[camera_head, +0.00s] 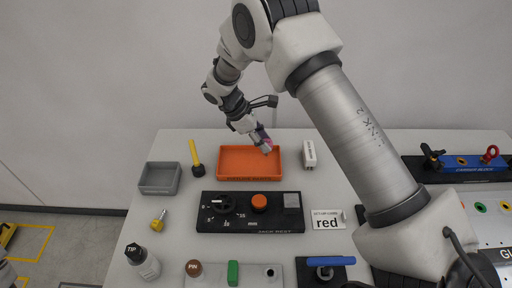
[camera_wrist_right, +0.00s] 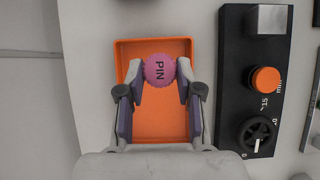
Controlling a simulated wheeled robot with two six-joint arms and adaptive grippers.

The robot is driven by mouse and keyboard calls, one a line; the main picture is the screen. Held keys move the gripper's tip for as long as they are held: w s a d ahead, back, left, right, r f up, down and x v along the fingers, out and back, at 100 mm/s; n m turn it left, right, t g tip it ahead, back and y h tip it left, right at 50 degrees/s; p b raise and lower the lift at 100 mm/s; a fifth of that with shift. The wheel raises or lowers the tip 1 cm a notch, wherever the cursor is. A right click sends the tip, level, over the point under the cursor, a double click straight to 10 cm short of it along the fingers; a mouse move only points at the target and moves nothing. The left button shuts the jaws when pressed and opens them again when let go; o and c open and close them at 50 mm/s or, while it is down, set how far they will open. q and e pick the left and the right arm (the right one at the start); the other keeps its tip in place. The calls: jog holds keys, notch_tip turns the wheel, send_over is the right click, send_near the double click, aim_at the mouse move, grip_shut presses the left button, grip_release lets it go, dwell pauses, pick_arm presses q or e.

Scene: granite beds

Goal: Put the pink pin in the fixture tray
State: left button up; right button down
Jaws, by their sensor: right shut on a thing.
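The pink pin (camera_wrist_right: 160,70) has a round ribbed head marked "PIN" and sits between the fingertips of my right gripper (camera_wrist_right: 161,78) in the wrist view. The gripper is shut on it. In the head view my right gripper (camera_head: 264,146) hangs over the orange tray (camera_head: 229,162), and a bit of pink shows at its tips. In the wrist view the pin is over one end of the orange tray (camera_wrist_right: 160,128). The tray looks otherwise empty. Its front label is too small to read. The pin's shank is hidden. My left gripper is out of view.
A grey tray (camera_head: 159,190) and a yellow-handled tool (camera_head: 195,156) lie left of the orange tray. A white block (camera_head: 309,154) stands close on its right. A black control panel (camera_head: 285,222) with a dial and an orange button lies in front. A bottle (camera_head: 142,261) stands front left.

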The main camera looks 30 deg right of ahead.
jog(key=shift+s+f, duration=0.25)
jog(key=shift+f, duration=0.25)
jog(key=w+f, duration=0.1)
jog(key=f, duration=0.2)
jog(key=w+f+p, duration=0.1)
jog(key=f, duration=0.1)
jog(key=shift+w, duration=0.3)
jog(key=shift+s+r, duration=0.25)
jog(key=shift+s, duration=0.3)
jog(key=shift+f, duration=0.2)
jog(key=c, duration=0.8)
grip_release()
jog(key=shift+w, duration=0.25)
jog(key=shift+o, duration=0.2)
jog(key=shift+w+f, duration=0.1)
jog(key=shift+w, duration=0.05)
jog(key=shift+s+r, duration=0.2)
jog(key=shift+r, duration=0.05)
jog(key=shift+w+r, duration=0.1)
jog(key=shift+r, duration=0.15)
pick_arm(q)
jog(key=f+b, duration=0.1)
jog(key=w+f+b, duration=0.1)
jog(key=b, duration=0.1)
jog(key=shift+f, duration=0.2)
pick_arm(e)
jog(key=v, duration=1.1)
jog(key=shift+w+a+r, duration=0.2)
jog(key=shift+r, duration=0.05)
